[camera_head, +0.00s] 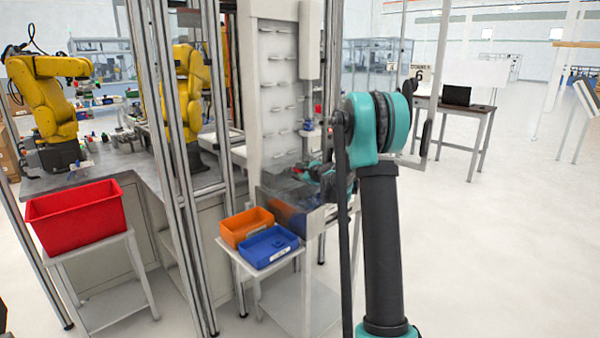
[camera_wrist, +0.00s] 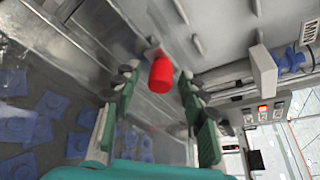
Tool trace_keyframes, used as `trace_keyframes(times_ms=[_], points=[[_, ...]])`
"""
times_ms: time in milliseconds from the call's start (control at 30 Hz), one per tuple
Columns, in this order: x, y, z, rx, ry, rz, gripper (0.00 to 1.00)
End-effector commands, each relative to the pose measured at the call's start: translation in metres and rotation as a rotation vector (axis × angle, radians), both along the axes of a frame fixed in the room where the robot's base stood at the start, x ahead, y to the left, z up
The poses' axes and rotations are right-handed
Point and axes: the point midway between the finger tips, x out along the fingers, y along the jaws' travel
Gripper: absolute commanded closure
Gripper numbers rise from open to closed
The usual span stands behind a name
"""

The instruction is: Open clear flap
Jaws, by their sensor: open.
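The clear flap (camera_head: 282,188) is a see-through panel low on the front of the grey cabinet; its exact outline is hard to make out. In the wrist view a clear, shiny surface (camera_wrist: 62,62) lies at left with several blue parts showing around it. A red cylindrical knob (camera_wrist: 161,74) stands out near the top middle. My gripper (camera_wrist: 157,84) is open, with one finger on each side of the knob as seen from the wrist; I cannot tell whether they touch it. In the head view my gripper (camera_head: 318,172) is partly hidden behind my arm, close to the flap.
An orange bin (camera_head: 246,222) and a blue bin (camera_head: 270,246) stand on a small table below the flap. A red bin (camera_head: 76,216) is on a stand at left. Metal posts (camera_head: 178,150) rise beside the cabinet (camera_head: 276,85).

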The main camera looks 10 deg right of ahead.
Motion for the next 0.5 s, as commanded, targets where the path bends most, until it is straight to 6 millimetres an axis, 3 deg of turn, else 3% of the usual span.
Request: trace_keyframes(times_ms=[100,433,500], points=[[-0.0002,0.0,0.0001,0.0,0.0,0.0,0.58],[-0.0004,0.0001,0.0002,0.0,0.0,0.0,0.99],[-0.0004,0.0001,0.0002,0.0,0.0,0.0,1.0]])
